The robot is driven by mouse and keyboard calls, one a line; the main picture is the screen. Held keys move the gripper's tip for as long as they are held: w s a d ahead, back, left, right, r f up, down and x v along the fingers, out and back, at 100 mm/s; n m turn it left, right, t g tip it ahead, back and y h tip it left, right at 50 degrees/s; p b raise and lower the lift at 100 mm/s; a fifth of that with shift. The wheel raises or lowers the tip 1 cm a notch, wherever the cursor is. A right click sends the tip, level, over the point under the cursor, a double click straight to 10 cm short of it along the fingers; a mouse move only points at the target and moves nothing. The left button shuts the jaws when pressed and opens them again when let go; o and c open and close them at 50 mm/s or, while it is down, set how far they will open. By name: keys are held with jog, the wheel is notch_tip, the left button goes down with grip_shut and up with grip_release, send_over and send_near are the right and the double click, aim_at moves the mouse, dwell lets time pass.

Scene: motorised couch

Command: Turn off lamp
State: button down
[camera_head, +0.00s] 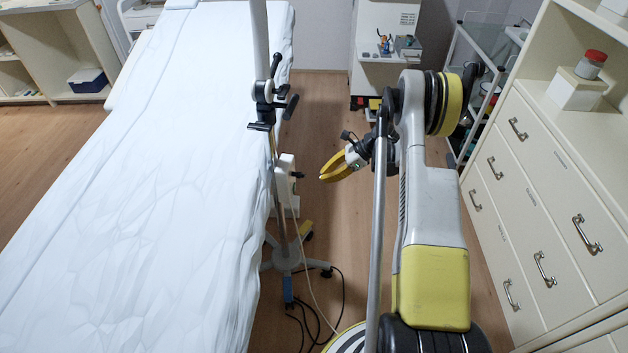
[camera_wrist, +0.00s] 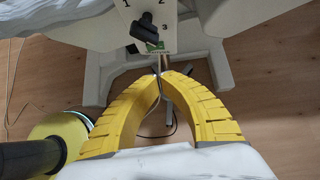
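A lamp stand's upright pole (camera_head: 262,45) rises beside the couch, and its lamp head is out of view. A white control box (camera_head: 286,178) is fixed low on the pole, with a small dark knob (camera_head: 297,175) on its right side. The knob is beyond the fingertips.
A white-covered couch (camera_head: 150,170) fills the left. The stand's wheeled base (camera_head: 290,262) and loose dark cables (camera_head: 325,310) are on the floor. Cream drawers (camera_head: 540,215) and a white trolley (camera_head: 470,60) stand at the right.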

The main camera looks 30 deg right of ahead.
jog(key=v, duration=0.3)
jog(key=shift+w+p, duration=0.1)
jog(key=shift+p, duration=0.2)
jog(key=shift+s+d+f+n+g+y+p, duration=0.35)
jog(key=shift+s+n+g+p, duration=0.2)
jog(key=shift+n+p, duration=0.2)
jog(key=shift+a+f, duration=0.15)
